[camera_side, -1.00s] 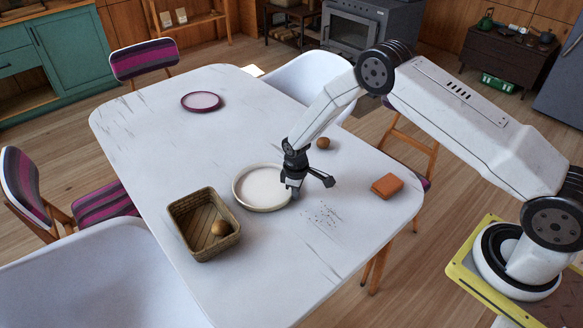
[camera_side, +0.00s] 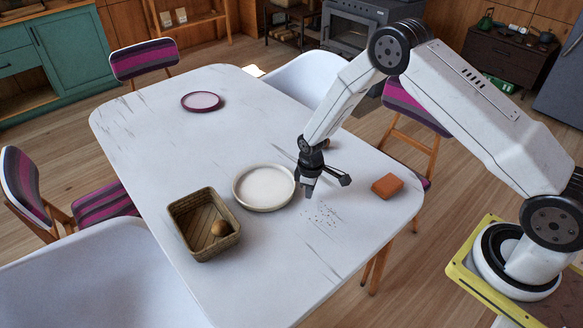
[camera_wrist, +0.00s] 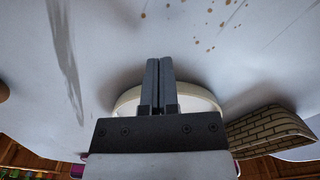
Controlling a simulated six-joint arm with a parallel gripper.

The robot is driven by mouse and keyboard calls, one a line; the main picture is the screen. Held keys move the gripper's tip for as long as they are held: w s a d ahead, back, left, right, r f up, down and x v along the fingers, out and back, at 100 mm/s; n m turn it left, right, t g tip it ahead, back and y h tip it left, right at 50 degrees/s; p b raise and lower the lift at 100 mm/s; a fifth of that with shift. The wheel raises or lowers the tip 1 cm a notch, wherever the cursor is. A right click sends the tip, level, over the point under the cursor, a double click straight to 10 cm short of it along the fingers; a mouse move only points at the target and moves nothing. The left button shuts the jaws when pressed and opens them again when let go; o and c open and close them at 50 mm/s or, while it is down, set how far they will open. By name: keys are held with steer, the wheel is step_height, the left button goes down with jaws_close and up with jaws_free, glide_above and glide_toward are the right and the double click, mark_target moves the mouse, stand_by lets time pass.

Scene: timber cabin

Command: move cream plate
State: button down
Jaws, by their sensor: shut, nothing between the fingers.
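The cream plate (camera_side: 264,187) lies flat on the white table in the side view, to the right of the basket. In the wrist view the cream plate (camera_wrist: 204,97) shows partly behind my gripper, which hides its middle. My gripper (camera_side: 309,194) is shut and empty, just right of the plate, pointing down and apart from it, over or beside a patch of crumbs. In the wrist view the fingers of my gripper (camera_wrist: 159,62) are together with nothing between them.
A woven basket (camera_side: 186,243) holding a brown round item (camera_side: 221,229) stands left of the plate. An orange-brown block (camera_side: 387,186) lies near the right edge. Crumbs (camera_side: 322,214) are scattered beside the plate. A purple-rimmed plate (camera_side: 201,101) lies at the far end. The table's middle is clear.

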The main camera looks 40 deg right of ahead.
step_height(320, 180, up, 8)
stand_by(0.5)
steer(key=shift+r, duration=0.15)
steer(key=s+r+m+t, duration=0.1)
steer(key=s+r+m, duration=0.2)
steer(key=s+r, duration=0.4)
steer(key=s+r+m+t, duration=0.1)
steer(key=s+r+m, duration=0.2)
steer(key=s+r, duration=0.4)
steer(key=s, duration=0.5)
steer(key=shift+s+r+t, duration=0.2)
steer(key=shift+s+t, duration=0.05)
steer(key=shift+t, duration=0.05)
